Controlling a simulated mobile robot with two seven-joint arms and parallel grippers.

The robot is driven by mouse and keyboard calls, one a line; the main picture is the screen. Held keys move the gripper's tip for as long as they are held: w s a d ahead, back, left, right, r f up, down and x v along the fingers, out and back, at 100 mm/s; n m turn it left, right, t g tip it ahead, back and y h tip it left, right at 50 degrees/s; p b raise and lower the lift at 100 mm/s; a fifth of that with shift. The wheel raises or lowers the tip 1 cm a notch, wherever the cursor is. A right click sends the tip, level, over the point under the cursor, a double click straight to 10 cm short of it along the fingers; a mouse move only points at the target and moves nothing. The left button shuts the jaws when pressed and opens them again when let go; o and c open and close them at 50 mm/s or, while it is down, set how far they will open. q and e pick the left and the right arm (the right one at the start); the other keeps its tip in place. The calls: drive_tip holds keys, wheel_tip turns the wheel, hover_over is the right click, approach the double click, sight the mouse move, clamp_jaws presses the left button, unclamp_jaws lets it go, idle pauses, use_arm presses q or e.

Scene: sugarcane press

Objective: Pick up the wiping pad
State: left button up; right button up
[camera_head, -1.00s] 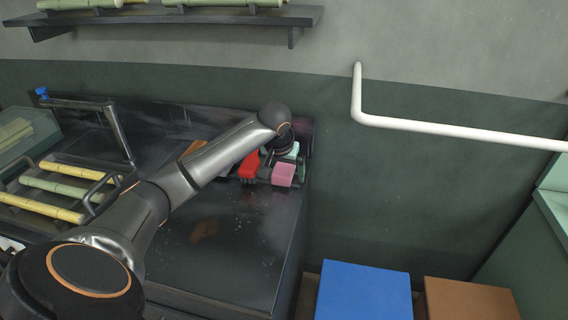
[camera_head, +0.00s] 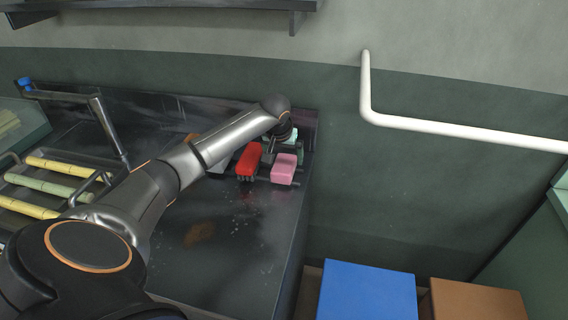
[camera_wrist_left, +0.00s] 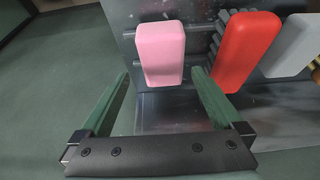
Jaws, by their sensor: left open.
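The pink wiping pad (camera_head: 284,169) is a rounded block at the right end of the dark bench, next to a red brush (camera_head: 249,159). The pad (camera_wrist_left: 161,50) also shows in the left wrist view, just ahead of my fingertips and in line with the gap between them. My left gripper (camera_head: 282,147) is partly hidden by its own wrist in the head view. In the left wrist view it (camera_wrist_left: 160,76) is open and empty, with green fingers apart. I cannot tell whether the fingers touch the pad. My right gripper is not in view.
A grey block (camera_wrist_left: 293,45) lies beyond the red brush (camera_wrist_left: 246,48). Yellow and green cane pieces (camera_head: 48,187) lie on a rack at the left. A white pipe (camera_head: 450,127) runs along the wall. Blue (camera_head: 367,292) and brown (camera_head: 475,300) boxes stand low at the right.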

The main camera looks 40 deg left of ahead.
sight(284, 164)
use_arm(q)
drive_tip(key=shift+x, duration=2.7)
drive_tip(key=shift+s+a, duration=0.1)
drive_tip(key=shift+s, duration=0.05)
drive_tip(key=shift+f, duration=0.25)
drive_tip(key=c, duration=1.2)
drive_tip(key=shift+c, duration=0.2)
